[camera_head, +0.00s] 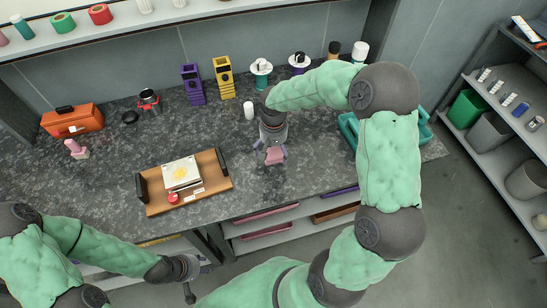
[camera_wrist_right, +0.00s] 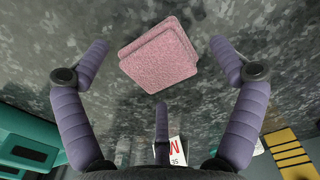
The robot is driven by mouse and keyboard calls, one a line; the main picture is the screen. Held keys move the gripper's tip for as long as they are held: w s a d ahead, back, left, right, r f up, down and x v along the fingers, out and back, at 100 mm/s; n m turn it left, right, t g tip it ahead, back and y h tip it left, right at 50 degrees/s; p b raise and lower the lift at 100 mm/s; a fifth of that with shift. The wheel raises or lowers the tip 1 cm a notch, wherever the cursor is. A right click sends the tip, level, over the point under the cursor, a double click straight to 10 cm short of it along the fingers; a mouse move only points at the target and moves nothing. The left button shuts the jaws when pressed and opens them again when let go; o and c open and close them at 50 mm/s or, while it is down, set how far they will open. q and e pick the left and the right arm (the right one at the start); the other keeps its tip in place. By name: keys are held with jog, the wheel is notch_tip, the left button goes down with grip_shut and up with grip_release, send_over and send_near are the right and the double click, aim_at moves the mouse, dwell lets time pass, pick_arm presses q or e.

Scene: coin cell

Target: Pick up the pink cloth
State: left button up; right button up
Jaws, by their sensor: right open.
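The pink cloth (camera_head: 275,156) lies on the dark speckled counter, just below my right gripper (camera_head: 270,149) in the head view. In the right wrist view the cloth (camera_wrist_right: 160,54) is a folded, stacked pink square lying at an angle. The fingers of my right gripper (camera_wrist_right: 161,75) are spread wide, with the cloth between their tips and not gripped. My left gripper (camera_head: 188,290) is low at the front edge of the counter, far from the cloth; its fingers are too small to read.
A wooden tray (camera_head: 156,205) with a white block stands left of the cloth. A white bottle (camera_head: 249,110) and purple (camera_head: 193,85) and yellow (camera_head: 224,78) holders stand behind. A teal bin (camera_head: 347,128) is to the right, partly behind my right arm. Counter around the cloth is clear.

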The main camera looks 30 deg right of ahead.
jog(key=shift+f, duration=0.8)
jog(key=c, duration=1)
